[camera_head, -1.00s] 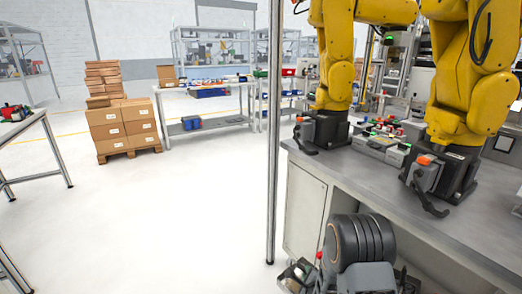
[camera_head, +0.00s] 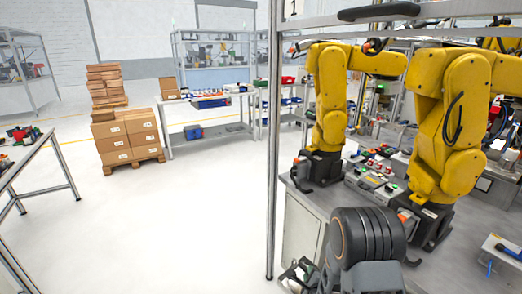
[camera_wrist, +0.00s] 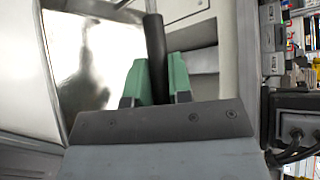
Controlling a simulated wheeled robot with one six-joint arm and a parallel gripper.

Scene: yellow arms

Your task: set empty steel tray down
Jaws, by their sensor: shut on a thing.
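In the wrist view, the green fingertips of my gripper (camera_wrist: 155,82) are shut on a black round bar (camera_wrist: 154,45). A shiny bare steel surface with a raised rim, which looks like the empty steel tray (camera_wrist: 92,65), lies just left of the fingers. I cannot see whether the bar is joined to it. Its far side is cut off by the picture edge. In the head view, neither my gripper nor the tray can be made out.
A grey workbench (camera_head: 300,208) with yellow arms (camera_head: 455,125) stands at the right, behind a metal post (camera_head: 272,150). A metal rail with a black handle (camera_head: 380,12) crosses the top. Stacked cartons (camera_head: 125,138) stand back left. The middle floor is clear.

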